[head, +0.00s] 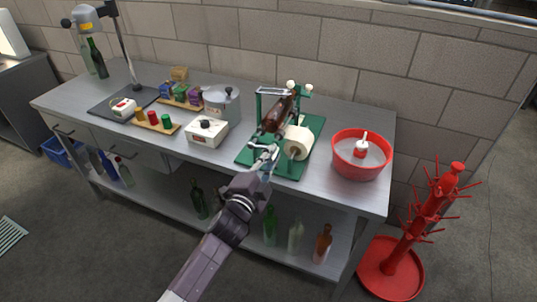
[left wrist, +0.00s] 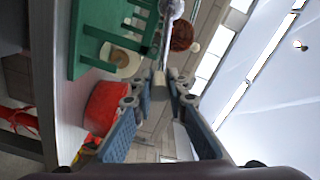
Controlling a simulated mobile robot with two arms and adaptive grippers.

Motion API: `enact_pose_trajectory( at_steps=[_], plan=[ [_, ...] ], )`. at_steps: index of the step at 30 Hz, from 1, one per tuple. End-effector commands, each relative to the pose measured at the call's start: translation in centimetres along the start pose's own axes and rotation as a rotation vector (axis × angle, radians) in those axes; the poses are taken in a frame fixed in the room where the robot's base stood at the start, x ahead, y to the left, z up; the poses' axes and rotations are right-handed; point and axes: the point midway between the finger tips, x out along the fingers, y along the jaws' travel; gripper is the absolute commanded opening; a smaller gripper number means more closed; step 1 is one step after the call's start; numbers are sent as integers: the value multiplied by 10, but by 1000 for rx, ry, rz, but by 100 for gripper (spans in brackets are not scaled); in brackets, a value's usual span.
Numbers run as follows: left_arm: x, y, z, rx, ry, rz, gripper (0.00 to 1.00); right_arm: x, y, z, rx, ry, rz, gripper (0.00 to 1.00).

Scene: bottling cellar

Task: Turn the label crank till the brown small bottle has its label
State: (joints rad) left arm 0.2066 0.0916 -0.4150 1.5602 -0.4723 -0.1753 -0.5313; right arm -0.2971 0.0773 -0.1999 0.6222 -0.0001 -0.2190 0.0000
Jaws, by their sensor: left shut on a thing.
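The green labelling machine (head: 288,168) stands on the metal bench, right of its middle; its green frame also fills the upper left of the left wrist view (left wrist: 92,40). The brown small bottle (head: 282,112) lies across the top of it, and its round brown end shows in the left wrist view (left wrist: 183,36). I cannot make out a label on it. A cream label roll (head: 297,142) sits on the machine's right side. My left gripper (head: 264,159) is at the machine's front, its fingers closed on the pale grip of the label crank (left wrist: 159,88). My right gripper is out of view.
A red basin (head: 362,163) holding a white and red bottle stands right of the machine. A red bottle tree (head: 410,230) stands on the floor at right. Several bottles stand on the lower shelf.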

Motion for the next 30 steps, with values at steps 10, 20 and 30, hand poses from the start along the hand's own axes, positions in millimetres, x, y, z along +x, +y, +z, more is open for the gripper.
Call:
enact_pose_trajectory(
  at_steps=[10,20,30],
  plan=[
    [0,31,12,332,0,2,0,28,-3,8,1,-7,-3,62],
    [0,48,26,612,0,2,0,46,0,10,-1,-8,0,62],
    [0,56,37,781,0,1,0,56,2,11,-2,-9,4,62]
  ],
)
